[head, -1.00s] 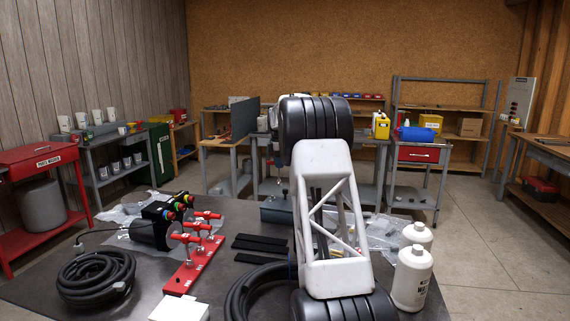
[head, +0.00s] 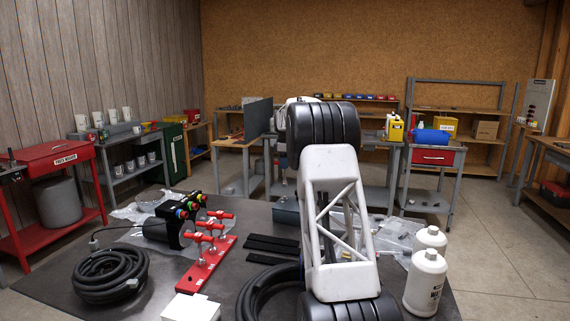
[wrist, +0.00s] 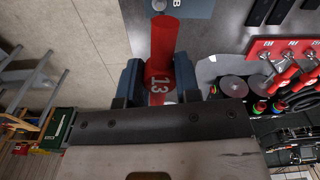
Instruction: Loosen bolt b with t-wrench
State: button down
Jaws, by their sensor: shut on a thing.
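In the wrist view my gripper (wrist: 159,79) is shut on the red t-wrench (wrist: 163,45), whose handle is marked 13. The handle runs up the picture between the dark blue fingers. Its far end is near a grey block (wrist: 193,9) marked B. A round metal bolt head (wrist: 158,5) shows on that block at the top edge. The handle hides the wrench's shaft and tip, so I cannot tell whether it touches a bolt. In the head view the grey block (head: 287,211) stands on the bench, partly behind my arm.
A red rack with other red T-handled tools (head: 207,263) stands left of the block. Black strips (head: 272,243) lie between them. A coiled black hose (head: 110,275), a white box (head: 191,308) and white bottles (head: 425,282) are on the dark bench (head: 55,285).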

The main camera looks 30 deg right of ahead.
aim_at(285, 181)
jog(key=shift+f, duration=0.15)
jog(key=shift+f, duration=1.65)
jog(key=shift+f, duration=1.3)
